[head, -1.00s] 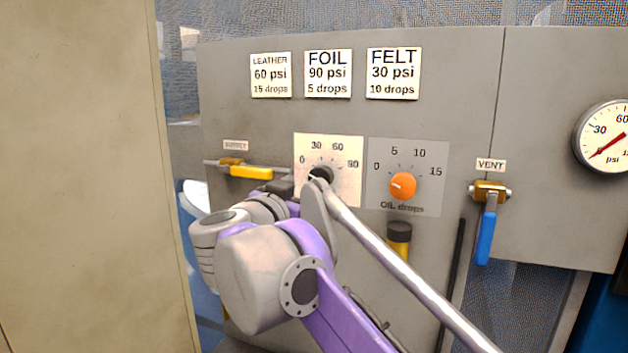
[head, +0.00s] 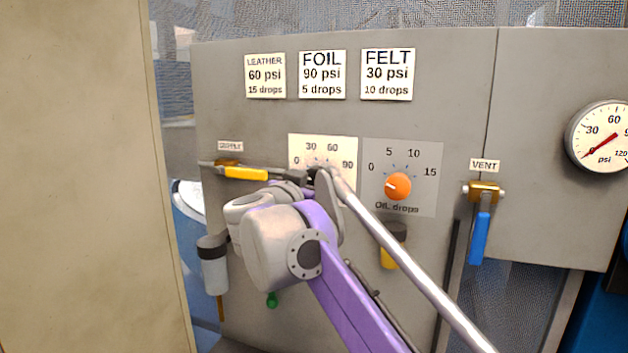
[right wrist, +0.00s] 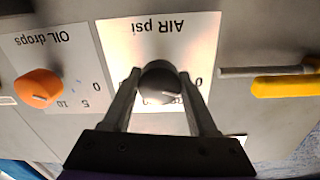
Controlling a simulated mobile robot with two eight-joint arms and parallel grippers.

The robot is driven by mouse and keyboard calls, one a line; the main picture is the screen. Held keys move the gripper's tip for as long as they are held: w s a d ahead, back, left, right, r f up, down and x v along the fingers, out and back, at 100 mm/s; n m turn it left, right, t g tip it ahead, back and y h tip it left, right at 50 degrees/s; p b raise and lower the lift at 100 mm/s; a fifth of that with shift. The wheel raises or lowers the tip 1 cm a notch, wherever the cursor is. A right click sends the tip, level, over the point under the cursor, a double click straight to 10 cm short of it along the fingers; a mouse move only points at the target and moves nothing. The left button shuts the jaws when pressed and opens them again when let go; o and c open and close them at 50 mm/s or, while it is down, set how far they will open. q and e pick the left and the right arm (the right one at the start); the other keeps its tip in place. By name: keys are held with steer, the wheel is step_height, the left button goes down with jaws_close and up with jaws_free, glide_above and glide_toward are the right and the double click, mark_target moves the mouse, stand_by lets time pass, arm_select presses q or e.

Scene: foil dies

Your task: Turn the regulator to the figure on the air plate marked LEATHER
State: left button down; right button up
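The air plate marked LEATHER (head: 265,76) reads 60 psi and 15 drops. The regulator dial plate (head: 345,146) shows 0, 30, 60 and 90; its knob is mostly hidden behind my right gripper (head: 312,177) in the head view. In the right wrist view, upside down, the black regulator knob (right wrist: 161,80) stands between the two fingers of my right gripper (right wrist: 161,77). The fingertips appear to touch its sides. A small pale mark on the knob points towards the lower right, but its exact figure is unclear. My left gripper is not in view.
The orange oil knob (head: 398,186) sits right of the regulator. A yellow supply lever (head: 246,174) lies level to the left, close to my gripper. A blue vent lever (head: 480,238) hangs down. The gauge (head: 601,137) needle points low, near zero.

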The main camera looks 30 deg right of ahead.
steer(key=c, duration=0.7)
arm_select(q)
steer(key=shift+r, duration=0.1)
arm_select(e)
steer(key=m+p, duration=0.2)
steer(key=m, duration=0.1)
steer(key=shift+r+p, duration=0.2)
steer(key=shift+p, duration=0.15)
steer(key=m+p, duration=0.3)
steer(key=m, duration=0.2)
steer(key=shift+m, duration=0.3)
steer(key=m+p, duration=0.2)
steer(key=m, duration=0.3)
steer(key=shift+p, duration=0.35)
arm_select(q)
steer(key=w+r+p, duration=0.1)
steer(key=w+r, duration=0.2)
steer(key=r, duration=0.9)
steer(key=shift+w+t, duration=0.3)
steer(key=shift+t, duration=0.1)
arm_select(e)
steer(key=shift+m, duration=1.9)
arm_select(q)
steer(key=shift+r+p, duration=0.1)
steer(key=shift+p, duration=0.2)
arm_select(e)
steer(key=shift+f+y, duration=0.1)
steer(key=shift+y, duration=0.2)
